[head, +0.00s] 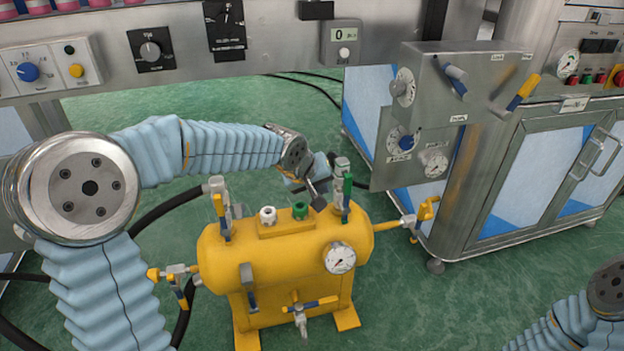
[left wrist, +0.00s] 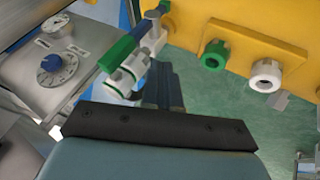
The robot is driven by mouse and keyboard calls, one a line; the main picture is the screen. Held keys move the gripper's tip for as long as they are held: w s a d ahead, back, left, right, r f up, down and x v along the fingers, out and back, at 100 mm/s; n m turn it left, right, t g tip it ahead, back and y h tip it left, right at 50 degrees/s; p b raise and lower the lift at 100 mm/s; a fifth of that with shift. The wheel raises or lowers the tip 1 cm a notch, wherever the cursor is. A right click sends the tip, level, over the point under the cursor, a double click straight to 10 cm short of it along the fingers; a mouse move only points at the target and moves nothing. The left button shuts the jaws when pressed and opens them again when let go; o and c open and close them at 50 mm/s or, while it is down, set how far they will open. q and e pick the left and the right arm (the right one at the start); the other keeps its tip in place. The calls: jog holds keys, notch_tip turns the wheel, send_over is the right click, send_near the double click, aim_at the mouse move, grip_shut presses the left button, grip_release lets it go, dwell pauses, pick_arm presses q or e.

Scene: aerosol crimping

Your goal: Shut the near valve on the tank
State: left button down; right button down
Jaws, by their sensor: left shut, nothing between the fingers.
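The yellow tank (head: 285,238) stands on the floor in the middle of the head view. At its near lower side is a valve with a yellow-and-blue lever (head: 312,304), lying roughly crosswise. My left gripper (head: 318,201) is shut and empty above the tank's right end, beside the valve with the green handle (head: 347,188). In the left wrist view the closed fingers (left wrist: 164,78) are close to that green-handled valve (left wrist: 119,52); I cannot tell whether they touch. My right arm shows at the lower right, but its gripper is out of view.
A white cap (head: 267,214) and a green cap (head: 300,211) are on the tank's top. Side valves stick out left (head: 177,278) and right (head: 415,220). A pressure gauge (head: 340,258) is on the front. A steel panel (head: 425,110) stands behind right. Black hoses cross the green floor.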

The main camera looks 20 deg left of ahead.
aim_at(345, 192)
pick_arm(q)
jog(key=w+d, duration=0.1)
jog(key=d, duration=0.2)
jog(key=shift+w+r, duration=0.2)
jog(key=shift+w, duration=0.2)
jog(key=shift+d+r, duration=0.1)
jog(key=shift+d, duration=0.05)
